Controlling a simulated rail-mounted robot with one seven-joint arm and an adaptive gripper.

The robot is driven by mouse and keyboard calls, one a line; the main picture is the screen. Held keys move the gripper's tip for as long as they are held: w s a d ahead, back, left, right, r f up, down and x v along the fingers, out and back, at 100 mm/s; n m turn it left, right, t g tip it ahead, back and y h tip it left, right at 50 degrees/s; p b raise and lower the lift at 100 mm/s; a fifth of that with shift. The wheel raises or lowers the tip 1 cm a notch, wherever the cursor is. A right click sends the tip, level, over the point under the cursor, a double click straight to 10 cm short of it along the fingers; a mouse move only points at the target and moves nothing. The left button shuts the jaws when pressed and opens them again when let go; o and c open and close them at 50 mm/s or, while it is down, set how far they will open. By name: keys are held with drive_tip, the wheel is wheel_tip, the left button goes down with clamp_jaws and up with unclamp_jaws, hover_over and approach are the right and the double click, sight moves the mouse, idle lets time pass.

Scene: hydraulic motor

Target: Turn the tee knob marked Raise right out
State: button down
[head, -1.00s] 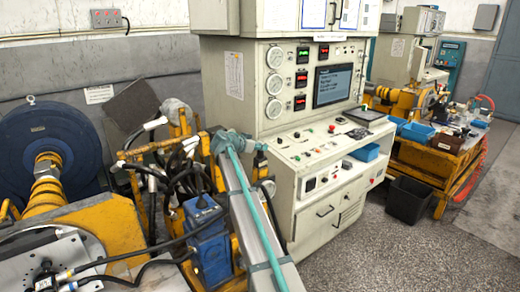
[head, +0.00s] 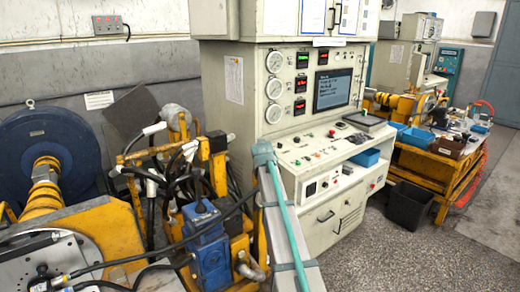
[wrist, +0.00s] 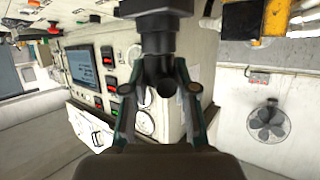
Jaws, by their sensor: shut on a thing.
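In the wrist view my gripper (wrist: 164,84) has its two teal-edged fingers closed in around a dark part, which appears to be the tee knob (wrist: 166,88). A dark cylindrical body (wrist: 157,42) extends from it to the top of the picture. No "Raise" marking is readable, and the fingers hide part of the knob. In the head view my gripper cannot be made out; my teal and grey arm stands at lower centre, in front of the console.
The cream control console (head: 240,110) has gauges and a screen. A blue valve block (head: 207,240), black hoses and a yellow frame (head: 110,225) crowd the left. A black bin (head: 410,205) stands on the open floor at right.

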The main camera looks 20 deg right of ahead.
drive_tip(key=shift+d+f+n+t+y+b, duration=0.15)
drive_tip(key=shift+n+t+y+b, duration=0.25)
drive_tip(key=shift+n+y, duration=0.65)
drive_tip(key=shift+n+y+b, duration=0.95)
drive_tip(key=shift+y+b, duration=0.1)
drive_tip(key=shift+y, duration=0.2)
drive_tip(key=c, duration=0.9)
unclamp_jaws()
drive_tip(key=v, duration=1.2)
